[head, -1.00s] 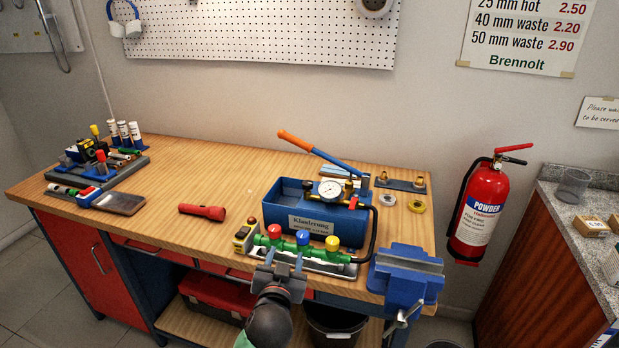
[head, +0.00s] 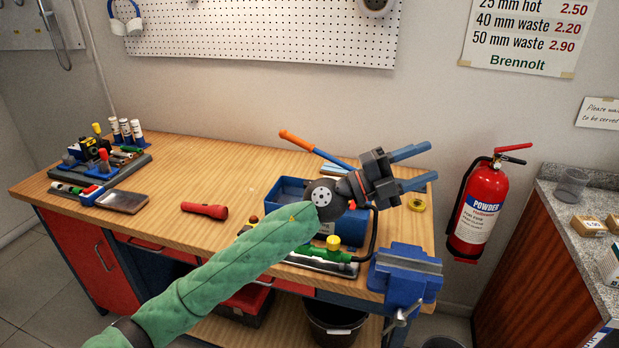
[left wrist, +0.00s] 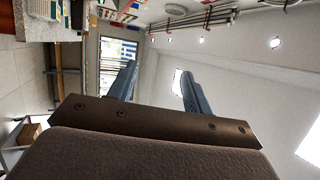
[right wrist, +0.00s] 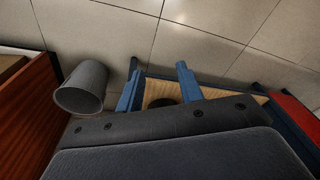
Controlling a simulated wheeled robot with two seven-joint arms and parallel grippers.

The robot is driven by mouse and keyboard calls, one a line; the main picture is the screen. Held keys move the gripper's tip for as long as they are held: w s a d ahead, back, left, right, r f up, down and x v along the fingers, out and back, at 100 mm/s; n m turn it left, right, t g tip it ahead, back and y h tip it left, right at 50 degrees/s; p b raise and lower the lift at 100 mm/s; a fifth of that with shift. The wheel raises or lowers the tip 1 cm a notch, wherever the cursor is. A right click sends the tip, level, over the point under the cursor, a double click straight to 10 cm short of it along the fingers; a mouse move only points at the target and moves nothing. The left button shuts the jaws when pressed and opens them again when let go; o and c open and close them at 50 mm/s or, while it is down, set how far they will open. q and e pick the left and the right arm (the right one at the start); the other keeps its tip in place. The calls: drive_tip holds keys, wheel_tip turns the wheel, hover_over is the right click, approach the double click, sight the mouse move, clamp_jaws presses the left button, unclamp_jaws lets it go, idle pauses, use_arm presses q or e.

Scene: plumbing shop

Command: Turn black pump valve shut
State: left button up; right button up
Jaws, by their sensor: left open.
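The test pump is a blue tank (head: 289,188) on the bench, with an orange-ended lever (head: 297,141). Its gauge and fittings are hidden behind my left gripper and wrist, and I cannot make out the black valve. My left gripper (head: 432,162) is open and empty in front of the pump, its blue fingers pointing right. In the left wrist view its fingers (left wrist: 157,70) are apart with only the room beyond. My right gripper (right wrist: 157,88) shows only in the right wrist view, open and empty above the floor.
A green manifold with a yellow knob (head: 333,242) lies in front of the tank, partly covered by my arm. A blue vise (head: 405,272) is at the bench's front right corner. A red torch (head: 204,210) lies left. A grey bin (right wrist: 83,88) shows in the right wrist view.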

use_arm(q)
wheel_tip(320, 180, down, 4)
drive_tip(key=w+d+m+g+y, duration=0.1)
drive_tip(key=d+m+g+y, duration=0.25)
drive_tip(key=y, duration=0.25)
drive_tip(key=n+t+y+p, duration=0.2)
drive_tip(key=n+t+y, duration=0.35)
drive_tip(key=y, duration=1.25)
approach(309, 182)
drive_tip(key=f, duration=0.1)
drive_tip(key=shift+m+t, duration=0.3)
drive_tip(key=p+x, duration=0.2)
drive_tip(key=x, duration=0.4)
drive_tip(key=shift+s+a+f, duration=0.1)
drive_tip(key=shift+s+a, duration=0.05)
drive_tip(key=shift+a, duration=0.05)
drive_tip(key=shift+w+f+p, duration=0.2)
drive_tip(key=shift+f+p, duration=0.15)
drive_tip(key=shift+f, duration=0.25)
use_arm(e)
drive_tip(key=s+d+f, duration=0.1)
drive_tip(key=f, duration=0.8)
drive_tip(key=s+d+f, duration=0.1)
drive_tip(key=s+f, duration=0.1)
drive_tip(key=f, duration=0.8)
drive_tip(key=shift+s+d, duration=0.25)
drive_tip(key=shift+s, duration=0.05)
use_arm(q)
drive_tip(key=shift+c, duration=0.2)
